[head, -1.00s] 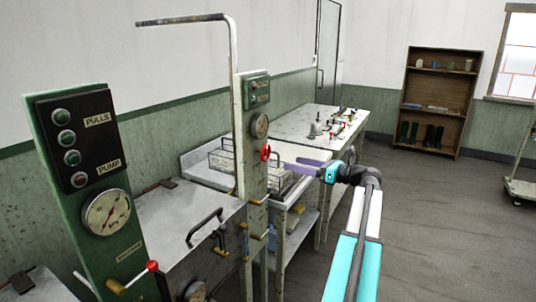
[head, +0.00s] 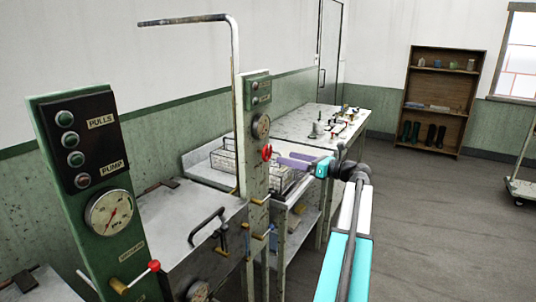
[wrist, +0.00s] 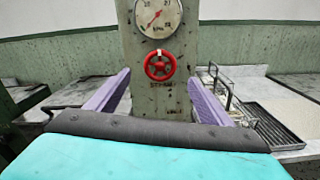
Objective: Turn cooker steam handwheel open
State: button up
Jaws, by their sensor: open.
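The red steam handwheel (head: 267,153) sits on the front of a pale, worn post (head: 254,185), below a round gauge (head: 261,126). In the wrist view the handwheel (wrist: 160,65) is a small spoked red wheel, face-on, with a gauge (wrist: 158,16) above it and a partly legible label below. My gripper (head: 292,161) is just right of the wheel in the head view, its purple fingers pointing at it. In the wrist view my gripper (wrist: 158,88) has its fingers wide apart, one on each side of the wheel's line. It is open and empty; I cannot tell the exact gap to the wheel.
A green panel (head: 128,245) with buttons, a gauge and a red-knobbed lever stands at the left. A lidded metal basin (head: 185,215) with a black handle lies between the panel and the post. A wire basket (head: 228,160) and a bench (head: 300,125) are behind.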

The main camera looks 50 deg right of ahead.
aim_at(269, 154)
jog(key=p+x, duration=0.1)
jog(key=x, duration=0.8)
jog(key=shift+w, duration=0.3)
jog(key=c, duration=1)
jog(key=shift+a+f, duration=0.15)
jog(key=shift+c, duration=0.3)
